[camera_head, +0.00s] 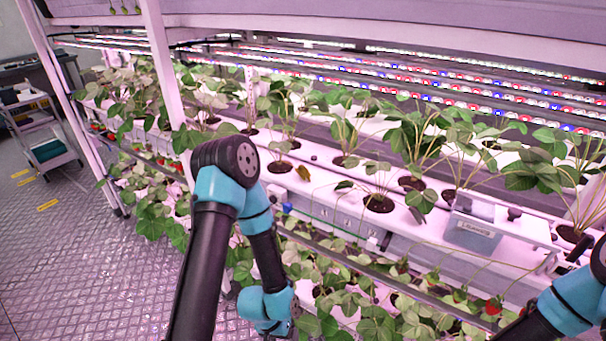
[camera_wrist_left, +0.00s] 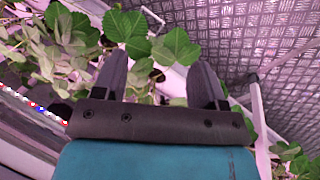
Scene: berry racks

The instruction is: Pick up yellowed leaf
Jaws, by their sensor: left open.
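A small yellow-brown leaf (camera_head: 303,173) shows on the white planting channel (camera_head: 325,200) in the head view, to the right of my left arm's elbow, between potted strawberry plants. My left gripper (camera_wrist_left: 160,62) shows in the left wrist view with its two dark fingers apart. Green leaves lie beyond and partly behind the fingers, and I see nothing held between them. I cannot make out the yellowed leaf in the wrist view. In the head view my left arm bends down in front of the lower plants, and its fingers are not visible. My right gripper is out of view.
A clear box (camera_head: 473,236) with a label stands on the channel at the right. Strawberry plants crowd the upper and lower tiers. A white post (camera_head: 165,75) rises left of my left arm. A cart (camera_head: 42,135) stands on the open metal floor at the left.

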